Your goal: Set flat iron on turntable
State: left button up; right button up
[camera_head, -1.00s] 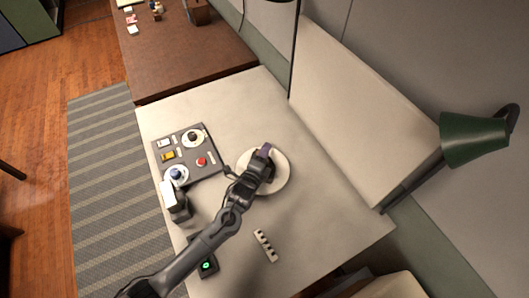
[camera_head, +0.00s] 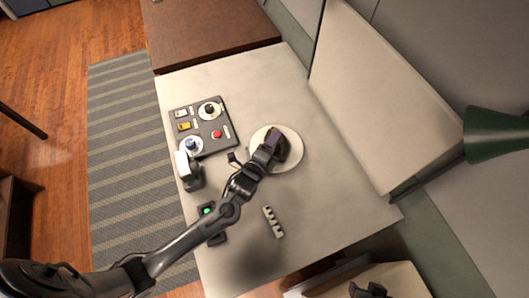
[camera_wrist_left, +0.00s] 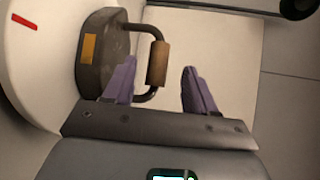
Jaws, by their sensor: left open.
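The flat iron is a dark body with a brown handle on a bent rod; it shows in the left wrist view (camera_wrist_left: 103,65) and in the head view (camera_head: 284,147). It rests on the round white turntable (camera_head: 290,163), near its rim; the turntable also shows in the left wrist view (camera_wrist_left: 35,65) with a red mark. My left gripper (camera_head: 268,146) is over the iron. In the left wrist view its purple fingers (camera_wrist_left: 158,85) are open, one on each side of the handle, with a gap at the right finger.
A dark panel (camera_head: 226,143) with dials and a red button lies left of the turntable.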

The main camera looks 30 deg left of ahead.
jog(key=shift+a+r, duration=0.1)
jog(key=shift+r, duration=0.05)
pick_arm(q)
jog(key=s+a+n+g, duration=0.1)
jog(key=s+n+g, duration=0.5)
jog(key=s, duration=0.8)
jog(key=s+a+n+g, duration=0.2)
jog(key=s+n+g, duration=0.4)
jog(key=s+n, duration=0.5)
jog(key=s, duration=0.3)
jog(key=shift+s+a+n+g, duration=0.25)
jog(key=shift+s+n+g, duration=0.05)
jog(key=shift+s, duration=0.05)
jog(key=shift+r, duration=0.1)
pick_arm(e)
jog(key=shift+r, duration=0.1)
pick_arm(q)
notch_tip(320, 180, up, 21)
jog(key=p, duration=2.1)
jog(key=shift+r+p, duration=0.15)
jog(key=shift+p, duration=0.2)
pick_arm(e)
notch_tip(320, 180, up, 21)
jog(key=shift+r, duration=0.15)
